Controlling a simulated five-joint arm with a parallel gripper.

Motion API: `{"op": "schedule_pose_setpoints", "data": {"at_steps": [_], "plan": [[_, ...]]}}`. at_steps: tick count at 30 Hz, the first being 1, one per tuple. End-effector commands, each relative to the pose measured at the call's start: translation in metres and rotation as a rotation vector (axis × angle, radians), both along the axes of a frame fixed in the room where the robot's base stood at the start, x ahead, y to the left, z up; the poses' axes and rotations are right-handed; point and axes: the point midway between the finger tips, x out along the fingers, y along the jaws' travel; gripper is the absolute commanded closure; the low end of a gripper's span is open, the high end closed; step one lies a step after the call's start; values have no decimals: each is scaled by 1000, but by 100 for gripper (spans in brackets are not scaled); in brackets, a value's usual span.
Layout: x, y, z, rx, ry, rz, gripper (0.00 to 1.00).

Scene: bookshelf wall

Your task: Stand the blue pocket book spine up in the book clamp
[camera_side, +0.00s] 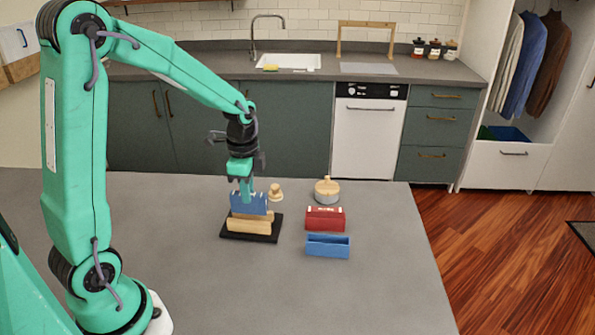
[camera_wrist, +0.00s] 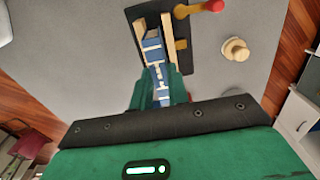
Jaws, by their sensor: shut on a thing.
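My gripper (camera_side: 247,191) is shut on the blue pocket book (camera_side: 249,204), gripping it from above. The book is upright, and its lower part is hidden behind the front wooden jaw of the book clamp (camera_side: 262,238), which has a black base. In the wrist view, the green fingers of my gripper (camera_wrist: 160,92) reach toward the blue book (camera_wrist: 152,47). There, wooden parts of the clamp (camera_wrist: 181,56) lie on both sides of the book. I cannot tell whether the book's lower edge touches the base.
A red box (camera_side: 324,219) and an open blue box (camera_side: 328,246) stand right of the clamp. A wooden knob-shaped piece (camera_side: 276,193) and a round grey tin with a wooden lid (camera_side: 327,190) stand behind. The grey table (camera_side: 380,285) is clear in front and at right.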

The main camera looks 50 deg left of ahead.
Motion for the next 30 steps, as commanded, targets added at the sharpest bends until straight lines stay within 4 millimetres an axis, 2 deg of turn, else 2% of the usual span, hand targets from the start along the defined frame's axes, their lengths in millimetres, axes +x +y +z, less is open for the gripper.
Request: {"op": "schedule_pose_setpoints", "data": {"at_steps": [14, 30], "plan": [[0, 0, -1, 0, 0, 0, 100], [0, 0, -12, -1, 1, 0, 100]]}}
